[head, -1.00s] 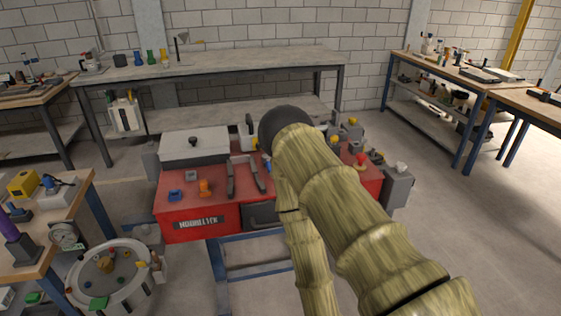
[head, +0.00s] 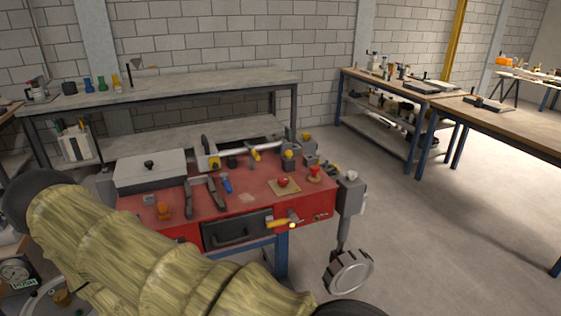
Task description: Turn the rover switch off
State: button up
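A red bench-like body (head: 130,204) stands in the middle of the head view. Its front has a dark drawer or panel (head: 237,230) and, to the right of it, a yellow-handled lever or switch (head: 281,223). A red knob on a tan plate (head: 283,182) and another red knob (head: 314,171) sit on its right top. I cannot tell which of these is the rover switch. My arm, in a tan ribbed cover, crosses the lower left and hides the red body's front left. My gripper is not in view.
A grey lidded box (head: 150,171), an orange piece (head: 164,211) and a blue-handled tool (head: 226,184) are on the red top. A wheel (head: 349,272) stands at its right. Benches (head: 165,81) line the wall; the floor at right is clear.

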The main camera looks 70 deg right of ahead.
aim_at(283, 181)
jog(key=k, duration=0.7)
jog(key=z, duration=1.05)
jog(key=i, duration=0.4)
